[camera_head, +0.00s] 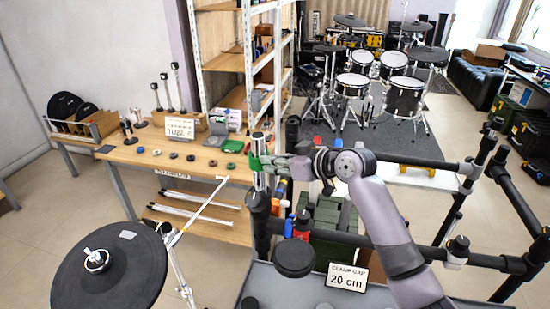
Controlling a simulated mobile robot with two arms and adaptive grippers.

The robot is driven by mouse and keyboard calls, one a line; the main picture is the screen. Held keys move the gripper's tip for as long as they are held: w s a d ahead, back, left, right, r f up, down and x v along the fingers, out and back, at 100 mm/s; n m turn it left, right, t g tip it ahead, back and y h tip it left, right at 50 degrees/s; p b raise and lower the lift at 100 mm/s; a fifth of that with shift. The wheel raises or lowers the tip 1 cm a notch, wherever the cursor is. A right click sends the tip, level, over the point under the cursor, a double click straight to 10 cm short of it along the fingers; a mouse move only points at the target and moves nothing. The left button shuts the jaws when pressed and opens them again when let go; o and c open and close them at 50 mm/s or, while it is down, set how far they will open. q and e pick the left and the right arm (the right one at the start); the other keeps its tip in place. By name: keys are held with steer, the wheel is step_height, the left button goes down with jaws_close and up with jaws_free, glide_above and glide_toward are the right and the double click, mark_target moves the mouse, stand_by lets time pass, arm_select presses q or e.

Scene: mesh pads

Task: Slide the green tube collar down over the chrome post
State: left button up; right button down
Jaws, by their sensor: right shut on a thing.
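The green tube collar (255,152) is at the centre of the head view, at the upper part of the chrome post. My right gripper (267,160) comes in from the right and is shut on the collar. The short chrome post (259,182) shows below the collar and stands upright out of a black rack tube (259,215). The collar appears in line with the post; I cannot tell for sure whether it is fully around it. The fingers hide part of the collar. My left gripper is not in view.
A wooden workbench (200,160) with several small round pieces and a "TUBE" sign (181,127) stands behind. Black rack bars (410,160) run to the right. A black cymbal pad (110,268) is at lower left. A grey tray with a "20 cm" label (347,278) lies in front.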

steer(key=shift+f+b, duration=2.5)
steer(key=shift+f, duration=1.9)
steer(key=c, duration=1.4)
jaws_free()
steer(key=shift+s+d, duration=0.1)
steer(key=v, duration=1.2)
steer(key=shift+f, duration=0.15)
